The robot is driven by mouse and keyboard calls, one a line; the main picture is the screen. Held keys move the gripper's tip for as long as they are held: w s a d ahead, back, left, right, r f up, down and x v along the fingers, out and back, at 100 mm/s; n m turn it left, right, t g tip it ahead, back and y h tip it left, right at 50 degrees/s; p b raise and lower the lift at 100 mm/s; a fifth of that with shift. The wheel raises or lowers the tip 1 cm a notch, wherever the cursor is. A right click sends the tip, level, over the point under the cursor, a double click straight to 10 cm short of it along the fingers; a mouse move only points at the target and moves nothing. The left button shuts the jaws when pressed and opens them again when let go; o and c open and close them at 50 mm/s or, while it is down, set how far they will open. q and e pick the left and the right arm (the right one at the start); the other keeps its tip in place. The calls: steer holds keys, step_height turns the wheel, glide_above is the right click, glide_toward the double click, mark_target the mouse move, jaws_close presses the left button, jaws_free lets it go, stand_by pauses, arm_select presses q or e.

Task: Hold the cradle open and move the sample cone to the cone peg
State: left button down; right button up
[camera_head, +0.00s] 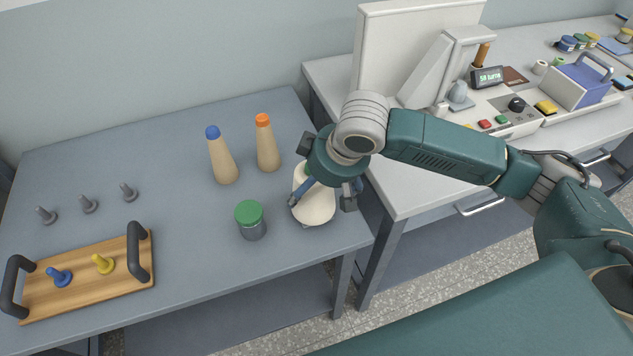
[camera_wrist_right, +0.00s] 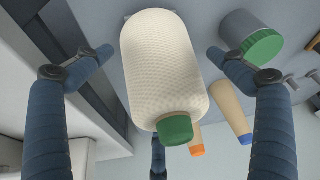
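A white cone (camera_head: 316,208) with a green tip stands near the right end of the grey table. My right gripper (camera_head: 322,196) is over it. In the right wrist view the white cone (camera_wrist_right: 162,65) lies between the spread fingers of my right gripper (camera_wrist_right: 159,55), with gaps on both sides. Two tan cones stand left of it, one with a blue tip (camera_head: 223,160) and one with an orange tip (camera_head: 267,148). My left gripper is out of view.
A grey jar with a green lid (camera_head: 250,216) stands close left of the white cone. A wooden tray (camera_head: 80,297) with dark handles holds a blue and a yellow peg piece. Grey pegs (camera_head: 88,205) stand behind it. A gap separates the table from the white bench (camera_head: 400,195).

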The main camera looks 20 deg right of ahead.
stand_by(0.3)
steer(key=v, duration=1.2)
steer(key=shift+f, duration=0.1)
